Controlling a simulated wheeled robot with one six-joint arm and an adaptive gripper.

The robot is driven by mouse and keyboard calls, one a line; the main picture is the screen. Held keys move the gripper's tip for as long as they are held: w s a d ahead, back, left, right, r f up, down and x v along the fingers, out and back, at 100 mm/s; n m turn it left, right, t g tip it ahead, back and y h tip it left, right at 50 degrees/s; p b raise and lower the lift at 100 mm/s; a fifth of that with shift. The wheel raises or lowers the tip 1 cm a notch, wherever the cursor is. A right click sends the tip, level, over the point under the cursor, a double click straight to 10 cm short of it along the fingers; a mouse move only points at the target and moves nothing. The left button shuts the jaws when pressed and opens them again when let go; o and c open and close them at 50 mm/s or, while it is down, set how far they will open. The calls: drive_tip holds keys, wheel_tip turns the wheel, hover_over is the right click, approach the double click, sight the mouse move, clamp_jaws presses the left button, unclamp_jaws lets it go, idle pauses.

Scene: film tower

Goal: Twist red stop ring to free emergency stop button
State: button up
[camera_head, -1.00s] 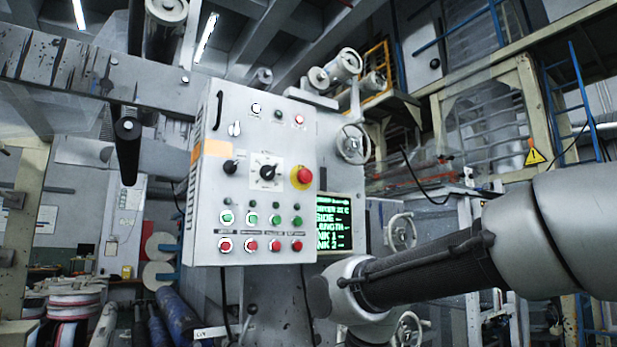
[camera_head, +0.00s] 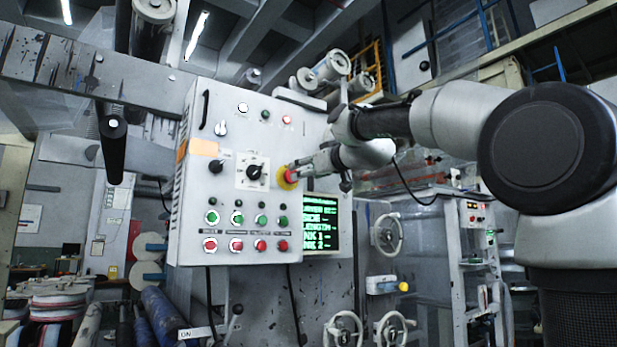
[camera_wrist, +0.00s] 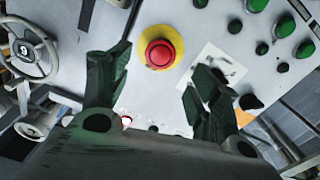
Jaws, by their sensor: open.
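The red emergency stop button (camera_head: 291,174) sits on a yellow disc on the front of the grey control box (camera_head: 190,228). In the wrist view the red button (camera_wrist: 160,53) shows whole on its yellow disc (camera_wrist: 148,65), ahead of my fingers and a little above the line between them. My gripper (camera_head: 298,170) is close in front of the button at its right side in the head view and partly covers it. In the wrist view my gripper (camera_wrist: 155,70) is open, with one finger on each side of the button. I cannot tell whether a finger touches it.
A black rotary switch (camera_head: 254,172) is left of the button. Green buttons (camera_head: 237,217) and red buttons (camera_head: 235,245) line the lower panel. A lit screen (camera_head: 318,228) and a handwheel (camera_head: 389,234) are to the right.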

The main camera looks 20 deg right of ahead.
drive_tip(key=x, duration=0.7)
drive_tip(key=shift+w, duration=0.2)
drive_tip(key=shift+f, duration=0.1)
drive_tip(key=c, duration=1)
